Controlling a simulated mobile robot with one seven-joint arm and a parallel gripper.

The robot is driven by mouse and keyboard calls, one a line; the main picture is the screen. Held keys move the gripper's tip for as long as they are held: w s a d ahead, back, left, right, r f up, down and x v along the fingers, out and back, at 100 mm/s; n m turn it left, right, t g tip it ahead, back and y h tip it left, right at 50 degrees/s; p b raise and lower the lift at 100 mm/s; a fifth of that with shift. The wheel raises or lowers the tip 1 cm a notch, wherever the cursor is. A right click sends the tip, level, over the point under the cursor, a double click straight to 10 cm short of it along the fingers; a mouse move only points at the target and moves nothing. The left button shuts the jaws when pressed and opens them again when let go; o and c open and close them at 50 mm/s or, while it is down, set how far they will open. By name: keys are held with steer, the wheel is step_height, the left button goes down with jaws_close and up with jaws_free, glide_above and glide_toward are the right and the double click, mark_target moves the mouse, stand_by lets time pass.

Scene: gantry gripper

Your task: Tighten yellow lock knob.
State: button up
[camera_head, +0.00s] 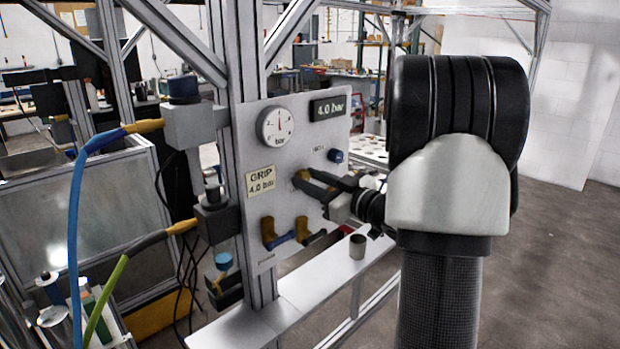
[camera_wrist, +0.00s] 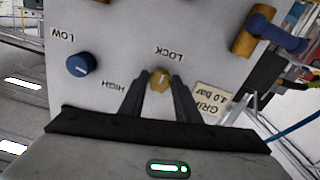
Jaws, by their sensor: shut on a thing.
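The yellow lock knob (camera_wrist: 159,80) sits on the light grey panel beside the word LOCK in the wrist view. My gripper (camera_wrist: 159,86) has its two dark fingers closed on either side of the knob. In the head view my gripper (camera_head: 306,183) reaches the panel from the right. The yellow knob (camera_head: 302,174) is partly covered by the fingers there.
A blue knob (camera_wrist: 81,65) between LOW and HIGH is beside my gripper; it also shows in the head view (camera_head: 335,155). A small cup (camera_head: 357,246) stands on the metal shelf (camera_head: 290,302).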

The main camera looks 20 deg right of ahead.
stand_by(0.3)
steer(key=o, duration=1)
steer(key=shift+o, duration=0.2)
steer(key=b+v, duration=0.1)
steer(key=v, duration=1.6)
steer(key=shift+s, duration=0.25)
steer(key=shift+d, duration=0.1)
